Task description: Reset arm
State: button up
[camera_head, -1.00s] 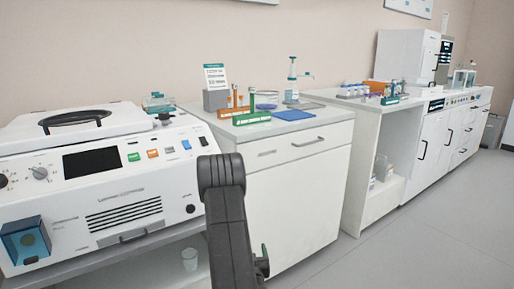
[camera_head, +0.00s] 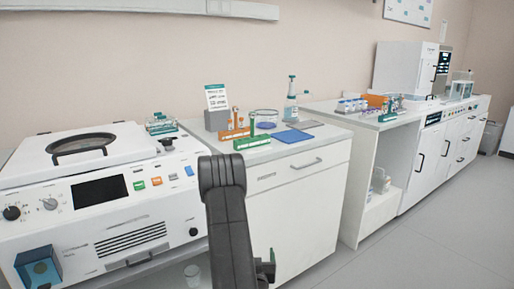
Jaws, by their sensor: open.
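My dark arm (camera_head: 224,222) stands upright at the bottom centre, its bent top joint in front of the gap between the white machine and the cabinet. A small dark part of it with a green tip shows at its lower right. My gripper's fingers cannot be seen. A green rack (camera_head: 252,143) stands at the front of the white cabinet's top. An orange rack (camera_head: 235,134) with tubes stands just behind it. No tube or rack is seen touching my arm.
A white lidded machine (camera_head: 45,180) with a dark screen fills the left. A blue mat (camera_head: 294,136), a round clear dish (camera_head: 266,119) and a dispenser bottle (camera_head: 291,108) share the white cabinet's top (camera_head: 318,140). Open grey floor (camera_head: 430,245) lies at the lower right.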

jog(key=shift+w+d+r+p, duration=0.1)
jog(key=shift+w+r+p, duration=0.05)
jog(key=shift+r+p, duration=2.65)
